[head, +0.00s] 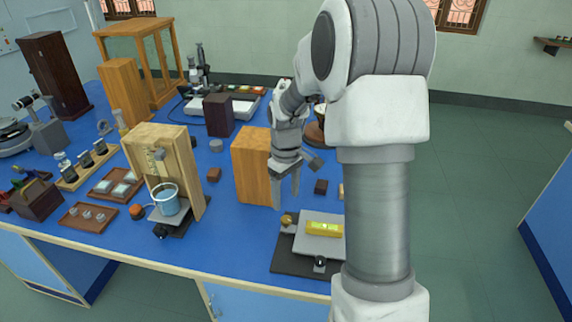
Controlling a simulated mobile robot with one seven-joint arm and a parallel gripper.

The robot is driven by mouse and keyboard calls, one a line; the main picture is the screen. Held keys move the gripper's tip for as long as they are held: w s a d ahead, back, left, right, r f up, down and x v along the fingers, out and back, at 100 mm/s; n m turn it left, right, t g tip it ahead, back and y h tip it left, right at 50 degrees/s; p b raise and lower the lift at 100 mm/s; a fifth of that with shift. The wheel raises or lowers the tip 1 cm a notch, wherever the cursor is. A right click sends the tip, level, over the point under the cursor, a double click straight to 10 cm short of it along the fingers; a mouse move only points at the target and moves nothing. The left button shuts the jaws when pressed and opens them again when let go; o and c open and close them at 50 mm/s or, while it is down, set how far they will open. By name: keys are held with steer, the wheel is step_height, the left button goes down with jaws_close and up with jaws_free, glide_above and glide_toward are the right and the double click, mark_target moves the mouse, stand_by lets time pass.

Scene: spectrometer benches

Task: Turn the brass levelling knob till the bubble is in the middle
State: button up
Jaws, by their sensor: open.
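The brass levelling knob (288,219) sits at the left back corner of a grey levelling plate (306,247) on a dark base. A yellow spirit level (324,229) with a greenish vial lies on the plate. The bubble is too small to place. My gripper (287,201) points down with its fingers apart and empty, just above the brass knob in the picture. I cannot tell the exact height between them. My arm hides the right end of the plate.
A black knob (320,263) stands at the plate's front edge. A tall wooden block (254,168) stands close behind and left of my gripper. The blue bench top (235,235) is clear left of the plate.

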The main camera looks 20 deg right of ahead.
step_height(320, 180, up, 10)
steer(key=shift+p, duration=0.45)
steer(key=s+a+r+m+t, duration=0.2)
steer(key=s+a+r, duration=0.3)
steer(key=s+r, duration=0.45)
steer(key=s+a+m+t, duration=0.2)
steer(key=s+a+t, duration=0.1)
steer(key=s, duration=1)
steer(key=shift+a+r+m+t+p, duration=0.2)
steer(key=shift+a+m+t+p, duration=0.15)
steer(key=shift+a, duration=0.3)
